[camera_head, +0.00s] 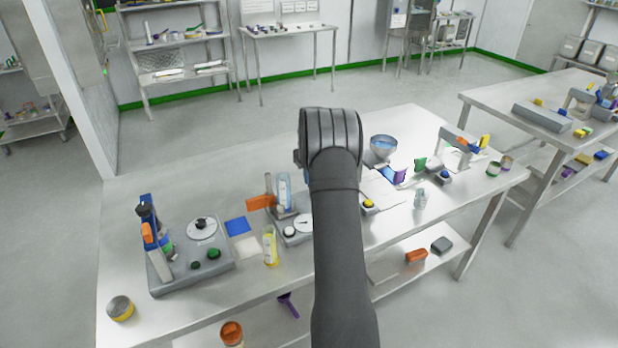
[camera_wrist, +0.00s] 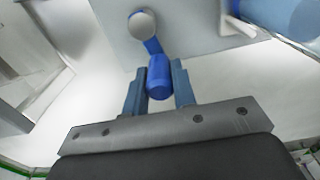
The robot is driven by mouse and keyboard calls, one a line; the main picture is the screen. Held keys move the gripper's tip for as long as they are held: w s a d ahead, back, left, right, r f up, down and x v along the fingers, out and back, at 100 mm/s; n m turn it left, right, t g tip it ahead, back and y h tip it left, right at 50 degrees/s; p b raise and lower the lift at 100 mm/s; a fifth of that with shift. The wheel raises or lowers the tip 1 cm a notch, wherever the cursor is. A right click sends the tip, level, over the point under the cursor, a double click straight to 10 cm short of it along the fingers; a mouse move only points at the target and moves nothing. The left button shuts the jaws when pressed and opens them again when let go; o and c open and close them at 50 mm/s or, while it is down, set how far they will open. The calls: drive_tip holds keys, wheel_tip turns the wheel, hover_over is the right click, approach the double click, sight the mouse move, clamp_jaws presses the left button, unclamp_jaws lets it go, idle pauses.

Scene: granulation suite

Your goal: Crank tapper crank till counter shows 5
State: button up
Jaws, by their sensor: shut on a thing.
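The tapper, a grey unit with a clear bluish cylinder (camera_head: 284,190) and an orange piece (camera_head: 261,202), stands on the bench just left of my arm. A white dial (camera_head: 304,223), perhaps its counter, is partly covered by my arm; I cannot read it. In the wrist view, my gripper (camera_wrist: 159,70) is shut on the blue crank handle (camera_wrist: 158,82), one finger on each side. A blue crank arm (camera_wrist: 152,46) runs from the handle to a pale round hub (camera_wrist: 142,24) on the grey housing (camera_wrist: 190,25). My arm hides the gripper and crank in the head view.
A grey device with a round dial (camera_head: 201,228) and green knobs stands at the left. A yellow vial (camera_head: 270,250), a blue pad (camera_head: 238,225) and a white pad (camera_head: 247,246) lie near the tapper. A bowl (camera_head: 383,147) and several small items stand right of my arm.

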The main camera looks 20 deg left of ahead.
drive_tip(key=shift+w+d, duration=0.55)
drive_tip(key=shift+d, duration=0.1)
drive_tip(key=o, duration=0.8)
wheel_tip(320, 180, up, 7)
drive_tip(key=shift+f, duration=0.1)
